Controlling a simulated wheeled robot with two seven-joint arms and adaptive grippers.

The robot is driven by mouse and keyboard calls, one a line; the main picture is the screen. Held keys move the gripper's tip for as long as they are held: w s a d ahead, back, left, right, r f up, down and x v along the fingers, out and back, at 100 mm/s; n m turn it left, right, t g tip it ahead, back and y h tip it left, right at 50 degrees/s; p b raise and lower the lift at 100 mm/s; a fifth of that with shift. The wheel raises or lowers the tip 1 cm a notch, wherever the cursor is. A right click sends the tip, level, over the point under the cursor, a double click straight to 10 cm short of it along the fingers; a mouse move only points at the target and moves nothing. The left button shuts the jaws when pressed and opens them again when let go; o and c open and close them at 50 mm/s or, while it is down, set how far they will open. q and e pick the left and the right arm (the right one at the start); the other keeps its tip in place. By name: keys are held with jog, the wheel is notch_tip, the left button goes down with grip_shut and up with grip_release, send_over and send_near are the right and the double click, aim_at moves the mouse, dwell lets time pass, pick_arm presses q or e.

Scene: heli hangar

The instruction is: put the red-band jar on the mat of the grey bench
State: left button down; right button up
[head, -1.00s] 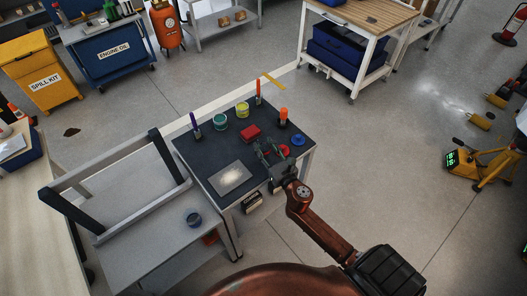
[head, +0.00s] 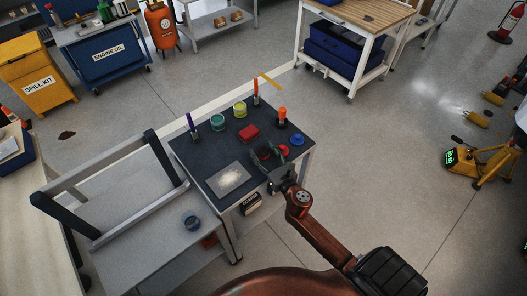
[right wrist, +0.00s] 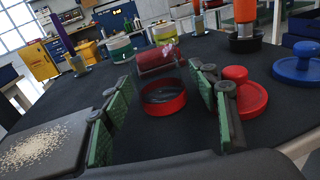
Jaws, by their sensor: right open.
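In the head view the jar (head: 265,153) is partly covered by my right gripper (head: 267,162). In the right wrist view my right gripper (right wrist: 164,92) is open, with green-padded fingers on both sides of the jar and visible gaps to it. A grey square with pale speckles (head: 229,178), perhaps the mat, lies left of the jar; it also shows in the wrist view (right wrist: 45,145). My left gripper is not in view.
A red knobbed lid (right wrist: 238,92) sits close beside the right fingers, a blue lid (right wrist: 299,65) beyond it. A blue-band jar (head: 191,222) stands on the grey bench (head: 145,245) at left.

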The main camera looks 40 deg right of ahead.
jog(key=shift+r, duration=0.25)
jog(key=s+a, duration=0.1)
jog(key=s, duration=1.1)
jog(key=shift+a+r, duration=0.2)
jog(key=shift+r, duration=0.05)
dwell(0.5)
